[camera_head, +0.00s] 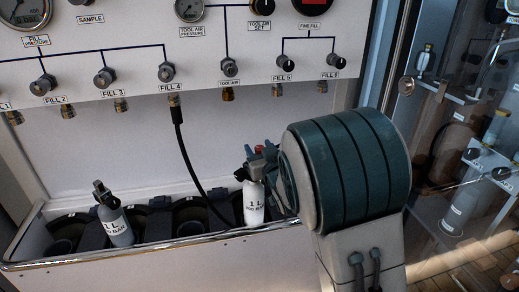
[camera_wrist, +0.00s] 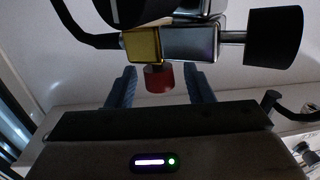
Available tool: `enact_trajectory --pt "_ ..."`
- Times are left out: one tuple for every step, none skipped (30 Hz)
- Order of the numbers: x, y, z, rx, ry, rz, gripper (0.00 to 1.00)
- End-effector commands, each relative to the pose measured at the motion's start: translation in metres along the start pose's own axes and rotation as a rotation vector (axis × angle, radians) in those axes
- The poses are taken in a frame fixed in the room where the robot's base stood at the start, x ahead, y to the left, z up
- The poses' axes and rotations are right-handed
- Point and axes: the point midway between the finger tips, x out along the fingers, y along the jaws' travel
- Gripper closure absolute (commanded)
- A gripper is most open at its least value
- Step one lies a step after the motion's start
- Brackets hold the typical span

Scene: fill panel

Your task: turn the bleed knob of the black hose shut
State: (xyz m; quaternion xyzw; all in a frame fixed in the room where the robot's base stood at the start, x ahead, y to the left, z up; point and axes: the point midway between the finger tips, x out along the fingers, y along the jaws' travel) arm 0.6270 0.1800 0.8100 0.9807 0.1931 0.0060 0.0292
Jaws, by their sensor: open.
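The black hose (camera_head: 184,150) runs from the FILL 4 outlet down toward the white 1 L bottle (camera_head: 253,204) in the trough. In the wrist view the hose (camera_wrist: 70,25) leads to a brass fitting (camera_wrist: 143,45) joined to a metal valve body (camera_wrist: 190,43). The small red bleed knob (camera_wrist: 158,79) sticks out from the brass fitting toward my gripper (camera_wrist: 160,88). My gripper is open, one blue-grey finger on each side of the red knob, with a gap on both sides. In the head view the red knob (camera_head: 259,149) shows only slightly; my arm hides much of the gripper.
A large black valve knob (camera_wrist: 275,37) sits right of the valve body. A grey 1 L bottle (camera_head: 116,225) leans in the trough (camera_head: 170,245) to the left. The panel (camera_head: 120,75) carries several fill valves above. A glass-fronted cabinet (camera_head: 455,130) stands at right.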

Motion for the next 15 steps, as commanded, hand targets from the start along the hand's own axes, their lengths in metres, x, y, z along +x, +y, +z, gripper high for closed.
enact_trajectory --pt "0.0025 -0.0001 0.0002 0.000 0.000 0.000 0.53" --pt "0.0035 0.0000 0.0002 0.000 0.000 0.000 0.53" --pt "0.0044 0.0000 0.0001 0.000 0.000 0.000 0.53" --pt "0.0048 0.0001 0.0001 0.001 -0.001 0.000 0.53" --pt "0.0050 0.0001 0.0000 0.001 -0.001 0.000 0.53" --pt "0.0051 0.0000 -0.0001 0.001 -0.001 0.000 0.53" --pt "0.0051 0.0000 -0.0001 0.001 -0.001 0.000 0.53" --pt "0.0051 0.0000 -0.0001 0.001 -0.001 0.000 0.53" --pt "0.0050 0.0000 -0.0001 0.001 -0.001 0.000 0.53" --pt "0.0049 0.0000 -0.0001 0.001 -0.001 0.000 0.53" --pt "0.0049 0.0000 0.0000 0.001 -0.001 0.000 0.53" --pt "0.0049 0.0000 -0.0001 0.001 -0.001 0.000 0.64" --pt "0.0048 0.0000 0.0000 0.001 -0.001 0.000 0.72" --pt "0.0048 -0.0001 -0.0001 0.001 -0.001 0.000 0.81" --pt "0.0048 0.0000 -0.0001 0.001 -0.001 0.000 0.92"
